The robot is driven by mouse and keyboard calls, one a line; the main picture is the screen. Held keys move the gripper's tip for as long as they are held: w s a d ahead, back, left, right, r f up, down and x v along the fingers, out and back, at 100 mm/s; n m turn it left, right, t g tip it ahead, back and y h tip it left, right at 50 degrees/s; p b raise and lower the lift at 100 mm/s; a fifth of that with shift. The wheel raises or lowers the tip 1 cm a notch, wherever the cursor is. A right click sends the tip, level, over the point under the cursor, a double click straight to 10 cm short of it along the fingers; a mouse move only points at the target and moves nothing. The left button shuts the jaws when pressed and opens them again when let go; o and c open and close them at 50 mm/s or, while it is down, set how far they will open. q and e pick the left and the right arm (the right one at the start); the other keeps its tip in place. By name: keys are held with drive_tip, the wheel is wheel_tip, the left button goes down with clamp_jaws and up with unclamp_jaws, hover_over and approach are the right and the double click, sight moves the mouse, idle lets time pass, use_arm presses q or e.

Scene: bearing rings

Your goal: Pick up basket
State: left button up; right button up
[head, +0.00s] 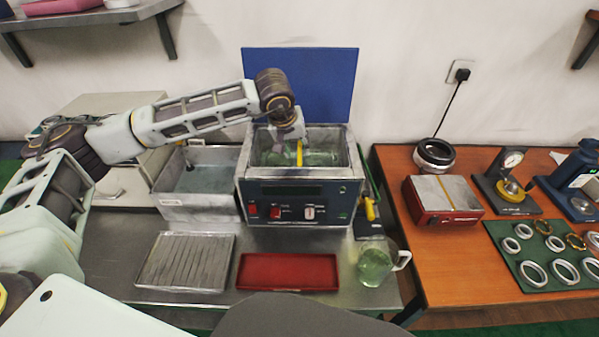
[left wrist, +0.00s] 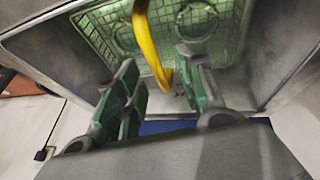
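The basket (left wrist: 238,45) is a wire mesh basket inside the open tank of the machine (head: 300,193). In the left wrist view it holds ring shapes (left wrist: 198,18) under greenish liquid. Its yellow handle (left wrist: 150,45) rises from it and also shows in the head view (head: 299,153). My left gripper (left wrist: 160,88) reaches down over the tank. Its two fingers are apart, with the handle's end between or just beyond them; I cannot tell whether they touch it. My right gripper does not show in the head view.
A blue lid (head: 325,80) stands up behind the machine. A grey bin (head: 200,200) is to its left. In front lie a ribbed tray (head: 187,262), a red tray (head: 287,271) and a glass jug (head: 374,264). An orange table (head: 440,265) on the right holds rings and gauges.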

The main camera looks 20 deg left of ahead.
sight(299, 150)
use_arm(q)
drive_tip(key=x, duration=0.3)
drive_tip(key=shift+d, duration=0.15)
drive_tip(key=shift+w+f, duration=0.25)
drive_tip(key=shift+f, duration=0.15)
drive_tip(key=shift+c, duration=0.3)
clamp_jaws()
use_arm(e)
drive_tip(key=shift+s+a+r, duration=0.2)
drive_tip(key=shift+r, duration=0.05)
